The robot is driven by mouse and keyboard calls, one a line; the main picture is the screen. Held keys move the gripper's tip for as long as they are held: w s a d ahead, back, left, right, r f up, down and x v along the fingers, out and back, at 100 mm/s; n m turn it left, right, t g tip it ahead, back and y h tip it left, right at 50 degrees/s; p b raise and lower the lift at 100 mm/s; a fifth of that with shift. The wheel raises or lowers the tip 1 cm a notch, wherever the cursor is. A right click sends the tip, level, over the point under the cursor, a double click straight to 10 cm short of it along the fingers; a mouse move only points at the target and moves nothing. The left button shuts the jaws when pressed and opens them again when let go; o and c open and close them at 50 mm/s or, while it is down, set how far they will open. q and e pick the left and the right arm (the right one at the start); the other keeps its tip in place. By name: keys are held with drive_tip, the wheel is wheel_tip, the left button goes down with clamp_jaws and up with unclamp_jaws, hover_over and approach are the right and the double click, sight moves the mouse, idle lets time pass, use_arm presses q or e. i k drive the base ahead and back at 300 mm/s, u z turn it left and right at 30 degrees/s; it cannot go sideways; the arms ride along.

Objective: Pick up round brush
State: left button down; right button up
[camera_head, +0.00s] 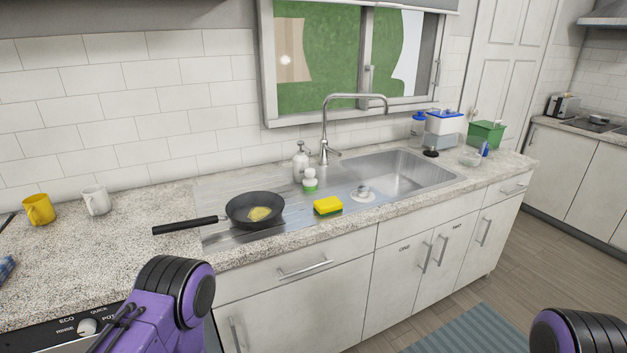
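A small round object with a white top and a green lower part (310,181), which looks like the round brush, stands on the metal drainboard in front of the soap dispenser (300,162). It is upright and nothing touches it. Purple and black parts of my arms show at the bottom left and bottom right edges. Neither gripper's fingers are in view, and no gripper is near the brush.
A frying pan (246,222) with yellow food lies left of the brush, its handle pointing left. A yellow-green sponge (328,206) and a scrubber (363,193) lie in front. The sink basin (405,172) and tall faucet (324,130) are beside them. Mugs (39,210) stand far left.

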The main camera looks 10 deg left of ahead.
sight(310, 182)
drive_tip(key=z, duration=1.2)
drive_tip(key=i, duration=1.4)
drive_tip(key=u, duration=1.9)
